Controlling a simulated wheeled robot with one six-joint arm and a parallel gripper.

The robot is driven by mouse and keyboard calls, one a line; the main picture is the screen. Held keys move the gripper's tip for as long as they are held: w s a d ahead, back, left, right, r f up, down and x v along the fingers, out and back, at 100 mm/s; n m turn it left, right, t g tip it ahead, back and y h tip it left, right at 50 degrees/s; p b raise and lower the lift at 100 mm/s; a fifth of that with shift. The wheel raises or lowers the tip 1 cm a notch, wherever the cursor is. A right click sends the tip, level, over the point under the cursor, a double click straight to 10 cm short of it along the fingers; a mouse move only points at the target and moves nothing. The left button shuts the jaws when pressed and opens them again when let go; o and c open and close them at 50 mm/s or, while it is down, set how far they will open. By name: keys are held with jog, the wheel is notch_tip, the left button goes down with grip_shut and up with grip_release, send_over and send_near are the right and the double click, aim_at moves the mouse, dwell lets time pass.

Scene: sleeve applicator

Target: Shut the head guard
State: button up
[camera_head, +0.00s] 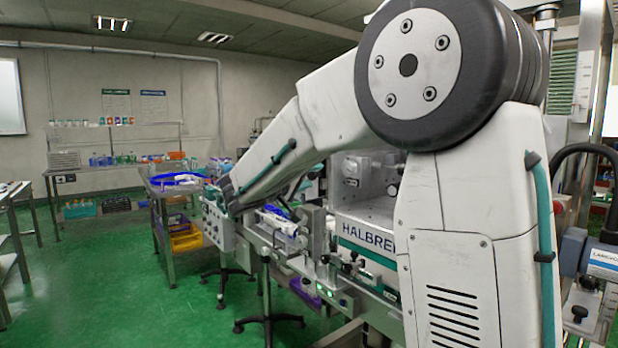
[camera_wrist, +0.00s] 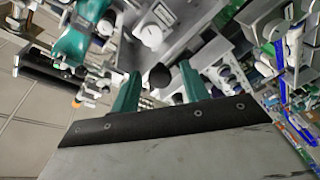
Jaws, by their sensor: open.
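My gripper (camera_wrist: 160,68) shows in the wrist view as two teal fingers standing apart. A dark round knob (camera_wrist: 160,77) appears between the fingertips; I cannot tell whether they touch it or whether it belongs to the head guard. Metal machine parts and a white round dial (camera_wrist: 149,35) lie beyond. My arm covers part of the machine, and my fingers cannot be made out there. I cannot pick out the head guard or its position for sure.
A grey control box (camera_head: 218,232) with knobs stands at the machine's left end. A black-based stand (camera_head: 268,318) is on the floor in front. A table with a blue tray (camera_head: 175,179) and a yellow crate (camera_head: 187,239) is behind. Green floor (camera_head: 110,290) is clear at left.

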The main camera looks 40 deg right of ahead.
grip_shut()
jog(key=d+m+g, duration=0.1)
jog(key=d, duration=0.1)
jog(key=w+d+g, duration=0.1)
jog(key=d, duration=0.2)
jog(key=w+d+m+g, duration=0.1)
jog(key=d+g, duration=0.1)
jog(key=shift+w+d+m+h, duration=0.1)
jog(key=shift+d+m+h, duration=0.1)
jog(key=shift+m+h, duration=0.1)
jog(key=shift+d+r+g, duration=0.1)
jog(key=shift+d+g, duration=0.2)
jog(key=shift+c, duration=1.8)
grip_release()
jog(key=shift+d, duration=0.1)
jog(key=o, duration=0.4)
jog(key=shift+d, duration=0.2)
jog(key=shift+c, duration=0.2)
jog(key=shift+a, duration=0.15)
